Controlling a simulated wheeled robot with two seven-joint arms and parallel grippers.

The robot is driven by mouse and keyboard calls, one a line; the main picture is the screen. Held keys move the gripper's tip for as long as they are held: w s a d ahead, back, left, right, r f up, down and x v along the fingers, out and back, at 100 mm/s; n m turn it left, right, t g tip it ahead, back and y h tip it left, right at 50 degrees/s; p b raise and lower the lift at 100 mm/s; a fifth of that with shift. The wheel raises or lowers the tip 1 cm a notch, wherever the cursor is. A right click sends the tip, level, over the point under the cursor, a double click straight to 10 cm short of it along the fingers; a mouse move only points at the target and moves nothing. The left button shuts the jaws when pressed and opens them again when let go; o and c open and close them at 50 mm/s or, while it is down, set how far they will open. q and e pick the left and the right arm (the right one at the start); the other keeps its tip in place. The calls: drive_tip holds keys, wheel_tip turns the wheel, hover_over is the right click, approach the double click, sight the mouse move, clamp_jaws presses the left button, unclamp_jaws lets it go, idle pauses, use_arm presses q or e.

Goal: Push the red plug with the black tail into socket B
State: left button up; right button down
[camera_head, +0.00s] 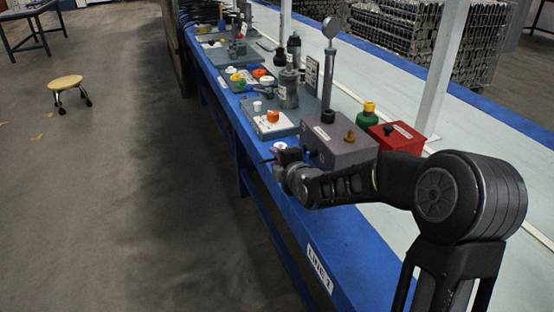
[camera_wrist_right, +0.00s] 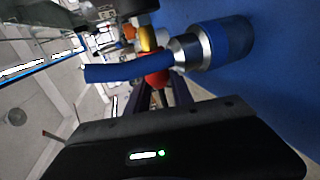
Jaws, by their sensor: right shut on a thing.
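My right gripper (camera_head: 283,163) is at the blue bench edge, just in front of the grey box. In the right wrist view, its fingers (camera_wrist_right: 155,95) are shut on a small red piece, which I take to be the red plug (camera_wrist_right: 156,79). A blue hose (camera_wrist_right: 128,71) crosses close to the plug and hides part of it; I cannot tell whether they touch. The hose runs into a metal collar on a blue cylinder (camera_wrist_right: 229,42). The plug's black tail cannot be made out clearly. I cannot identify socket B in either view. My left gripper is not in view.
A grey box (camera_head: 340,153) with a brass knob stands behind the gripper, beside a red box (camera_head: 399,139) and a green bottle (camera_head: 367,116). A tray (camera_head: 283,131) holds an orange cap (camera_head: 273,116). The blue bench's near end, by its white label (camera_head: 319,270), is clear.

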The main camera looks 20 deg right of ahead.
drive_tip(key=shift+d+b, duration=0.5)
drive_tip(key=shift+d, duration=0.25)
drive_tip(key=shift+d, duration=0.35)
drive_tip(key=shift+s+d+b, duration=0.1)
drive_tip(key=shift+d+b, duration=0.55)
drive_tip(key=shift+d, duration=0.25)
drive_tip(key=c, duration=1)
unclamp_jaws()
drive_tip(key=shift+c, duration=0.2)
